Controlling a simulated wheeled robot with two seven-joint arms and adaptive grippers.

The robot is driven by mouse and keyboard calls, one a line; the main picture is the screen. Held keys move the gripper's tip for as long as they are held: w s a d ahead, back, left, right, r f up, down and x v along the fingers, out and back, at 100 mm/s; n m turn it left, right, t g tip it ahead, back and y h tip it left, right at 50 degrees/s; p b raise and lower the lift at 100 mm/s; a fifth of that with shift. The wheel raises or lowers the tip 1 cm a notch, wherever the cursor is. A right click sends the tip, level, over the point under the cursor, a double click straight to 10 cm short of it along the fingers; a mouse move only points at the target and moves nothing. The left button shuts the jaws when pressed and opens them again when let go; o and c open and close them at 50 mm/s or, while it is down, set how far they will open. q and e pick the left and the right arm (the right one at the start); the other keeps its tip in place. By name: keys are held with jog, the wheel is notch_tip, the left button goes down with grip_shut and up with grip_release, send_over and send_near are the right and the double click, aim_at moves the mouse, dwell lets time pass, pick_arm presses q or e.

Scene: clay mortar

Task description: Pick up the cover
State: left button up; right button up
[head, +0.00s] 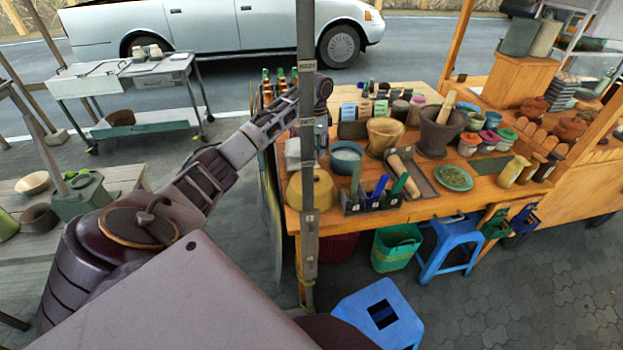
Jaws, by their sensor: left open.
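A yellow-tan rounded thing (325,190), which looks like the cover, sits at the near left corner of the wooden stall table (440,208). A metal pole crosses in front of it and hides its middle. My left arm reaches in from the left over the table's far left part. My left gripper (321,128) hangs below the wrist beside the pole, above and beyond the cover and apart from it. It is open; its fingers are small and partly hidden by the pole. My right gripper is not in view.
The upright pole (308,235) stands before the table's left end. Blue stools (381,314) stand on the paving below.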

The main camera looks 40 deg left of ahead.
pick_arm(q)
send_over(315, 176)
jog(key=shift+d+f, duration=0.15)
jog(key=shift+f, duration=1.75)
jog(key=shift+d+f, duration=0.1)
jog(key=shift+f, duration=1.75)
jog(key=shift+s+a+f+p, duration=0.1)
jog(key=shift+f+p, duration=0.2)
jog(key=shift+f, duration=1)
jog(key=shift+a+f+p, duration=0.1)
jog(key=shift+f+p, duration=0.2)
jog(key=shift+f, duration=1)
grip_shut()
